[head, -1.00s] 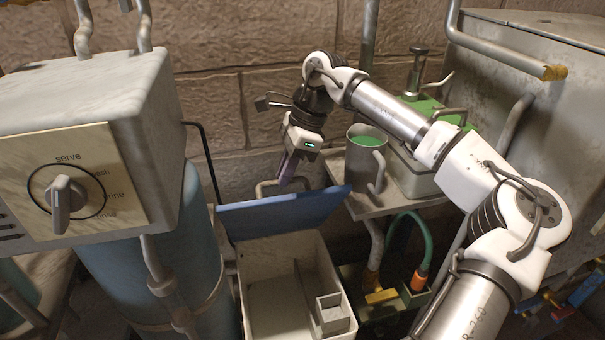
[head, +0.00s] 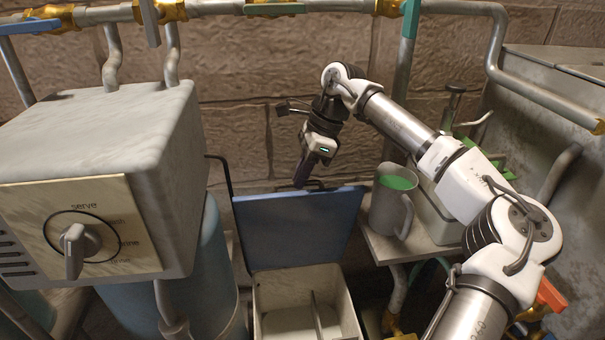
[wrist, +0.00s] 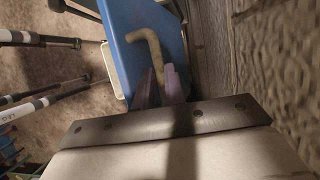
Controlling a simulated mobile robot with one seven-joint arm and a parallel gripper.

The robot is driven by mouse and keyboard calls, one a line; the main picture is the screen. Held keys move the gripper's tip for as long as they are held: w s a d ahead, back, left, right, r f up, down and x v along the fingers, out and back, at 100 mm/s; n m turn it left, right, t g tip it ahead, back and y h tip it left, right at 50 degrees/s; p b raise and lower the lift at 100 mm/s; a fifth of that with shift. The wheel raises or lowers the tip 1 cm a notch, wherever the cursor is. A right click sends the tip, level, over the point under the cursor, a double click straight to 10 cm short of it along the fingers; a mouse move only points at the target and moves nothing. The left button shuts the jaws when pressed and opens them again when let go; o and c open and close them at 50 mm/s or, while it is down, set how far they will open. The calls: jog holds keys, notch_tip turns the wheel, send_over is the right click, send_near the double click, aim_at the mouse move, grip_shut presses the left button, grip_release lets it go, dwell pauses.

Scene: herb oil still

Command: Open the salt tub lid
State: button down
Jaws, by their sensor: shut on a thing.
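The salt tub (head: 258,310) is a pale open box at the lower middle of the head view, with a thin divider inside. Its blue lid (head: 290,228) stands raised at the back of the tub, its broad inner face showing. My gripper (head: 299,182) is at the lid's top edge.
A grey mug (head: 390,208) with green contents stands on a shelf right of the lid. A grey machine with a dial (head: 78,245) stands on the left. A stone wall (head: 250,130) is close behind my gripper. Pipes (head: 330,6) with valves run along the top.

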jog(key=shift+f, duration=0.4)
jog(key=c, duration=1.8)
grip_release()
jog(key=o, duration=0.3)
jog(key=shift+w+f, duration=0.15)
jog(key=shift+w, duration=0.05)
jog(key=shift+s+r, duration=0.1)
jog(key=shift+r, duration=0.15)
jog(key=shift+d+r, duration=0.1)
jog(key=shift+r, duration=0.2)
jog(key=v, duration=0.6)
jog(key=shift+d+r+b, duration=0.1)
jog(key=shift+r+b, duration=0.2)
jog(key=shift+r, duration=0.1)
